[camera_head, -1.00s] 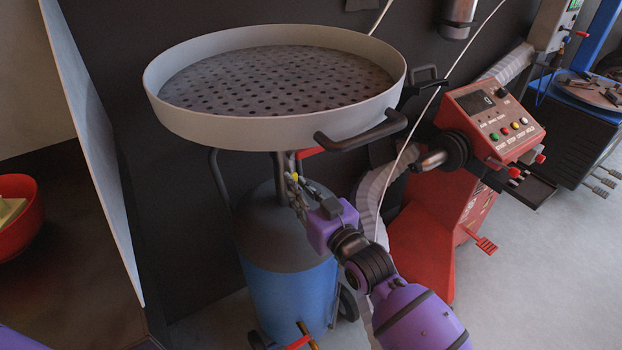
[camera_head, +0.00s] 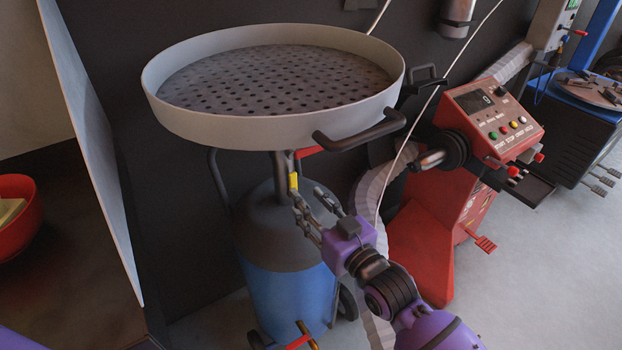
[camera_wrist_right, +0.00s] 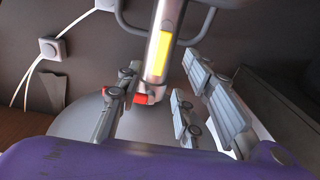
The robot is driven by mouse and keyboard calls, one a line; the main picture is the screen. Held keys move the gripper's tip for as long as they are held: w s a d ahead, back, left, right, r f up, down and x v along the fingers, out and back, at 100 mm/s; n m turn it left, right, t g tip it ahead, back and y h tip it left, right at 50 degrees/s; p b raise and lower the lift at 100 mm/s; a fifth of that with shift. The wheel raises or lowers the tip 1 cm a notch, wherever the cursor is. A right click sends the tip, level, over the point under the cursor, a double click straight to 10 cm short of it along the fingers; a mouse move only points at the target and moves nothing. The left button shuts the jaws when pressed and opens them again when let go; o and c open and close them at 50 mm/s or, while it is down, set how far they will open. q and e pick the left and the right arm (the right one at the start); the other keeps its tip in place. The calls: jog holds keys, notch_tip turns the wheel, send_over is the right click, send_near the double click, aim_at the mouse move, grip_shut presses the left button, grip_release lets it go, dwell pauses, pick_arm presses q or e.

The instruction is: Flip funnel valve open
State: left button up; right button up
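The funnel (camera_head: 270,127) is a wide grey round pan with a perforated plate, on a pipe above a blue drain tank (camera_head: 290,295). The valve's yellow handle (camera_head: 293,182) lies upright along the pipe below the pan. In the right wrist view the yellow handle (camera_wrist_right: 158,55) runs along the grey pipe, with a small red part (camera_wrist_right: 142,98) below it. My right gripper (camera_head: 308,196) is open and empty, just right of and below the handle. Its spread fingers also show in the wrist view (camera_wrist_right: 160,82), apart from the handle. My left gripper is out of view.
The funnel's black side handle (camera_head: 362,132) juts out above my right gripper. A ribbed grey hose (camera_head: 370,195) and a red machine (camera_head: 430,245) stand close on the right. A grey panel (camera_head: 95,150) and a red bowl (camera_head: 18,215) are on the left.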

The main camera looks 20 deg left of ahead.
jog(key=v, duration=0.6)
jog(key=shift+s+d, duration=0.15)
jog(key=shift+d, duration=0.1)
jog(key=shift+f, duration=0.1)
